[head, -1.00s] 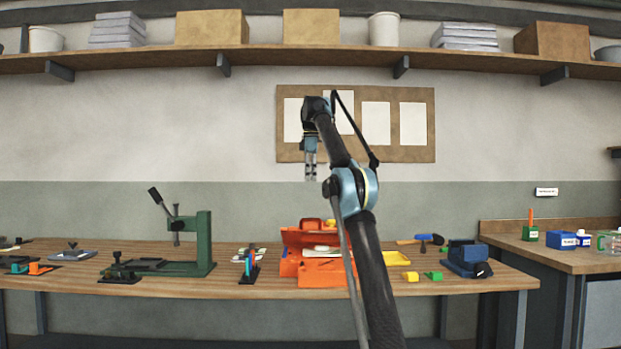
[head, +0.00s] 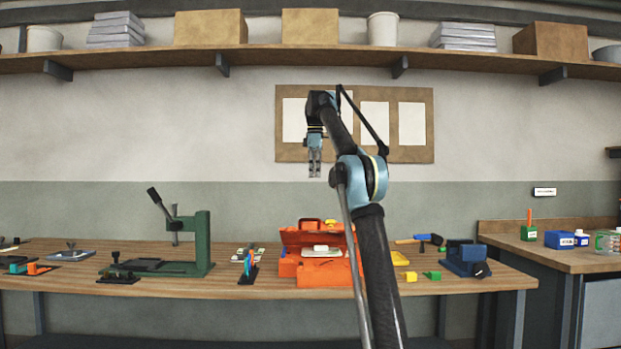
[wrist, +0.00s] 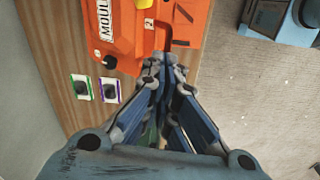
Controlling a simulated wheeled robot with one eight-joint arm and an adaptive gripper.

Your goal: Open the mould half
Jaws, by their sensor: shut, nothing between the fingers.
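An orange case-like object (head: 322,273) stands on the bench in the middle of the head view, with an upright part at its back and white pieces in it. I cannot tell for sure which part is the mould half. My gripper (head: 314,176) points down high above the bench, in front of the wall, empty and apart from the orange object. In the wrist view its fingertips (wrist: 165,68) are together, overlapping the orange surface in the picture.
A green press (head: 203,243) with a lever stands left on the bench (head: 220,285). A small coloured clamp-like fixture (head: 249,265) is just left of the orange object. A blue-headed hammer (head: 430,239), small blocks and a blue vice-like tool (head: 465,260) are to the right.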

